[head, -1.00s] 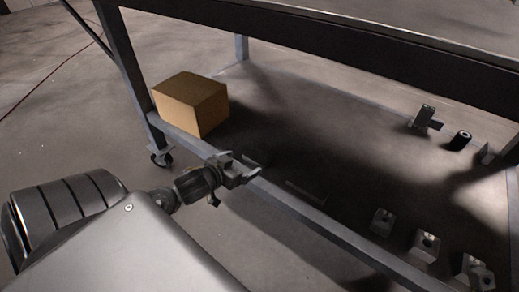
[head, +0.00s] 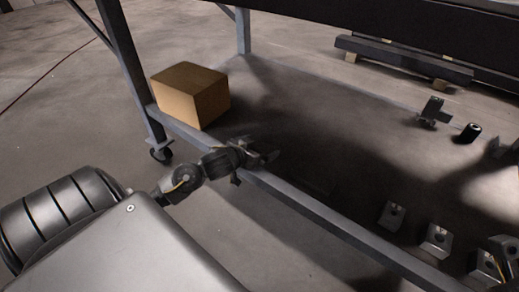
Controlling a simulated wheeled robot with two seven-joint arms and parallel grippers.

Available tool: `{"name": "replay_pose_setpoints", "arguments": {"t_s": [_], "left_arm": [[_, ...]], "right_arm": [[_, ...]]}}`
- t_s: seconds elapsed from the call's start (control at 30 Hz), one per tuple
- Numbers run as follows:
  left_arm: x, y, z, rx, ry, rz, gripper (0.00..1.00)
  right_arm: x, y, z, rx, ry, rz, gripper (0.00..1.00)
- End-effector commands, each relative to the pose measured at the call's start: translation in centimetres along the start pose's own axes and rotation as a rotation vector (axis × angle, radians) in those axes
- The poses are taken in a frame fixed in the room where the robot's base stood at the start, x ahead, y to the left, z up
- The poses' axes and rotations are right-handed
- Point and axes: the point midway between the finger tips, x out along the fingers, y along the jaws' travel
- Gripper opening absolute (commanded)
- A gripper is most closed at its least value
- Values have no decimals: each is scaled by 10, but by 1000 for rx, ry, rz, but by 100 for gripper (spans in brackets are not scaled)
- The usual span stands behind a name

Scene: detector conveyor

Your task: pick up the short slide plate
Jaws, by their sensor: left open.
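My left gripper (head: 268,158) is open and empty, reaching in over the front rail of the lower shelf. A thin flat shape (head: 318,186) lies in the shadow on the shelf, to the right of the gripper and apart from it. It may be the short slide plate, but it is too dark to make out clearly. A dark part at the lower right edge may belong to my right gripper (head: 502,248); its jaws cannot be made out.
A cardboard box (head: 190,95) stands at the shelf's left end. Several grey blocks, one in the middle (head: 437,241), line the right front. A bracket (head: 432,110) and a black cylinder (head: 469,133) stand farther back.

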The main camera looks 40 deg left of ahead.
Motion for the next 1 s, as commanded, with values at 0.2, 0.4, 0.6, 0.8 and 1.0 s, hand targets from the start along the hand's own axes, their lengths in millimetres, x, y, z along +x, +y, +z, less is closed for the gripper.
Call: {"name": "replay_pose_setpoints", "arguments": {"t_s": [0.2,0.4,0.6,0.8,1.0], "left_arm": [[0,0,0,0,0,0,87],[0,0,0,0,0,1,61],[0,0,0,0,0,1,35],[-1,0,-3,-1,5,1,29],[-2,0,-6,-1,5,1,29]], "right_arm": [[0,0,0,0,-1,0,36],[0,0,0,0,-1,0,36],[0,0,0,-1,-1,1,36],[0,0,0,-1,-1,1,36],[4,1,0,-2,0,2,36]]}}
